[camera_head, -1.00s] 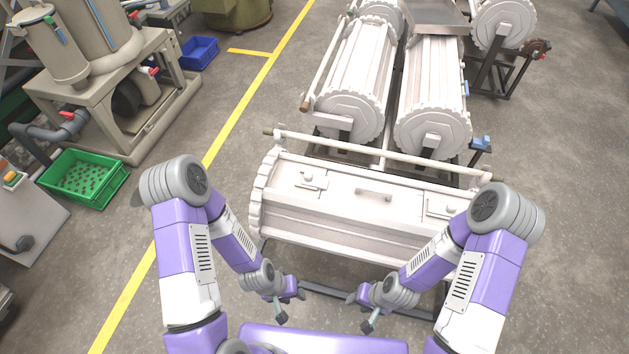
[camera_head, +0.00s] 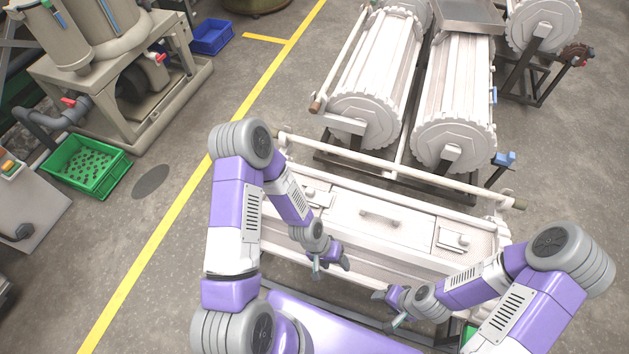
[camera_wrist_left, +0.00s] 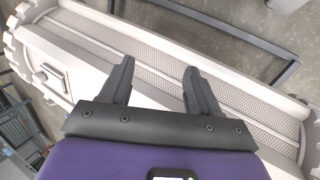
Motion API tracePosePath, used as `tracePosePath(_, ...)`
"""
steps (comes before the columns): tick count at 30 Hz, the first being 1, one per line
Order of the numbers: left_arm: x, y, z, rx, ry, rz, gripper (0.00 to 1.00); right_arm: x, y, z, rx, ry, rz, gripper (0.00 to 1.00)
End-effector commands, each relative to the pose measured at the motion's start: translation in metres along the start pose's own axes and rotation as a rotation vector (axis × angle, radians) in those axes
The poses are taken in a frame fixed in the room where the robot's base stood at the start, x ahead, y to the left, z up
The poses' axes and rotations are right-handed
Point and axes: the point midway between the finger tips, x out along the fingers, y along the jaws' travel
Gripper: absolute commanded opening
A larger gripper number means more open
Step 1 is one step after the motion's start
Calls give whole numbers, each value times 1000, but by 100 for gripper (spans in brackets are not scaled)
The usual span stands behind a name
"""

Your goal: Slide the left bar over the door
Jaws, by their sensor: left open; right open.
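The near plating barrel (camera_head: 285,232) lies crosswise in front of me. Its door (camera_head: 405,229) is a flat panel with a raised handle in the middle. The left bar (camera_head: 316,196) is a small latch on a plate at the door's left end; a similar right bar (camera_head: 453,239) is at the other end. My left gripper (camera_head: 331,268) is open and empty, in front of the barrel and below the left bar in the picture. In the left wrist view its open fingers (camera_wrist_left: 159,68) are over the barrel, with one latch at the left; I cannot tell which. My right gripper (camera_head: 388,309) is open and empty.
A long pale rod (camera_head: 400,170) runs along the barrel's far side. Two more barrels (camera_head: 375,70) stand behind it. A dark frame rail (camera_head: 410,328) crosses near my grippers. A green crate (camera_head: 88,165) sits on the floor at the left.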

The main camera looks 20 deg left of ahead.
Motion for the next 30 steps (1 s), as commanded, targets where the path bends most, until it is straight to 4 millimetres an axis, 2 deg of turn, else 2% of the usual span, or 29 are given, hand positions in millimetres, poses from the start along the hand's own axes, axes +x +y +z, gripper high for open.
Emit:
tracePosePath(1,8,1,-27,34,0,15,62,9,4,0,1,-2,0,55)
tracePosePath(3,9,1,-63,87,-12,16,62,16,6,0,1,-3,0,55)
tracePosePath(7,-5,-15,-131,166,-22,-54,62,29,11,0,1,-3,1,55)
tracePosePath(9,-20,-31,-165,183,-20,-120,62,35,14,0,1,-3,1,55)
tracePosePath(12,-47,-58,-206,177,-7,-228,62,42,16,-1,1,-2,1,55)
tracePosePath(15,-74,-83,-234,147,8,-324,62,48,18,-1,1,-2,1,55)
tracePosePath(19,-101,-104,-253,107,21,-407,62,51,20,-1,1,-2,1,55)
tracePosePath(22,-108,-112,-258,92,22,-435,62,53,20,-1,1,-2,0,55)
tracePosePath(26,-97,-120,-259,87,21,-441,62,57,22,-2,1,-2,0,55)
tracePosePath(30,-74,-130,-260,88,20,-439,62,64,24,-2,1,-2,0,55)
